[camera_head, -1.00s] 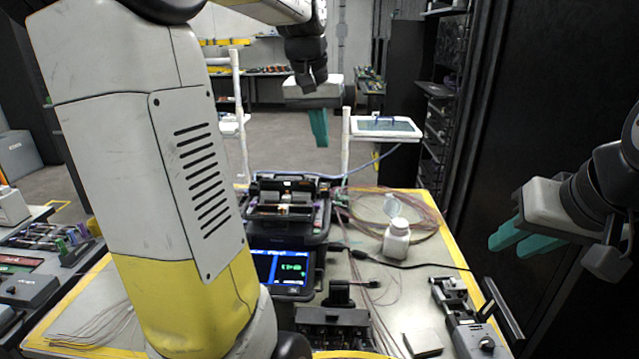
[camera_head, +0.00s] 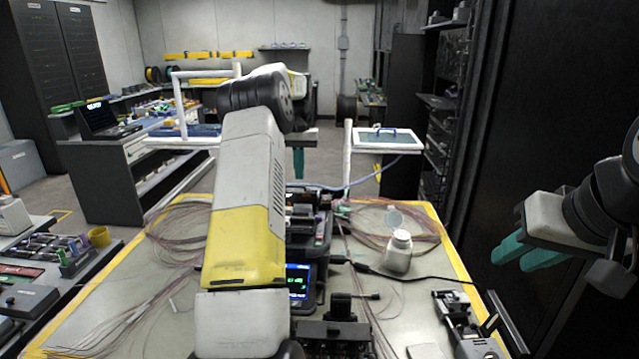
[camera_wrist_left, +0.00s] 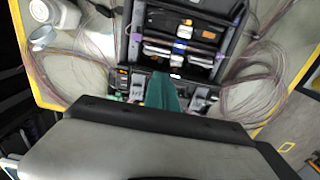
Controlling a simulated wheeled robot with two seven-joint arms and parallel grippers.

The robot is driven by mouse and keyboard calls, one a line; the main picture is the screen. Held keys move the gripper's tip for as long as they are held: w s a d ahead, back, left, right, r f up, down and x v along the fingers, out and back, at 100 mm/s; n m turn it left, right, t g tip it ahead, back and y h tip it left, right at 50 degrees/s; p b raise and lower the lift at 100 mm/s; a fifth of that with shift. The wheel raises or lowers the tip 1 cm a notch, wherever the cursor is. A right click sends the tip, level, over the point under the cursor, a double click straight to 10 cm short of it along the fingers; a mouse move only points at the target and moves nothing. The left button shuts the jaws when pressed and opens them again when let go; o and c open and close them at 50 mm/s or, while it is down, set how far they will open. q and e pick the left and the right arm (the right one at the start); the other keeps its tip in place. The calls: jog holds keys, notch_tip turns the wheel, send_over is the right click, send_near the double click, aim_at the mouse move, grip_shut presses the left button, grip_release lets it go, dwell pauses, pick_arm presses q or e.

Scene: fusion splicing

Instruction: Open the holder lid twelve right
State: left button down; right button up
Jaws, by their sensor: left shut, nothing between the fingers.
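The black fusion splicer (camera_head: 324,222) stands on the table, its left half hidden behind my left arm in the head view; its lit screen (camera_head: 299,281) shows partly. In the left wrist view the splicer (camera_wrist_left: 235,14) is open, with small holder parts (camera_wrist_left: 136,88) near its edge. I cannot tell which lid is the twelve right one. My left gripper (camera_head: 298,163) is shut and empty, raised above the splicer's far side; its teal fingers also show in the left wrist view (camera_wrist_left: 162,92), overlapping the splicer's edge. My right gripper (camera_head: 528,254) is open and empty, off the table's right edge.
A white bottle with its cap open (camera_head: 398,252) stands right of the splicer. Thin fibre coils lie on both sides of the table (camera_head: 130,270). A black device (camera_head: 335,328) sits at the near edge and another (camera_head: 462,318) at the near right. A dark cabinet is at right.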

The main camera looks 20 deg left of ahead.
aim_at(300, 196)
pick_arm(q)
notch_tip(300, 196, down, 9)
jog(key=shift+s+f, duration=0.1)
dwell(0.5)
jog(key=shift+s+d+r, duration=0.1)
jog(key=shift+s+r, duration=0.15)
jog(key=shift+s, duration=0.05)
jog(key=shift+s+d+r, duration=0.15)
jog(key=shift+s, duration=0.45)
jog(key=shift+w, duration=0.1)
notch_tip(300, 196, up, 9)
dwell(0.3)
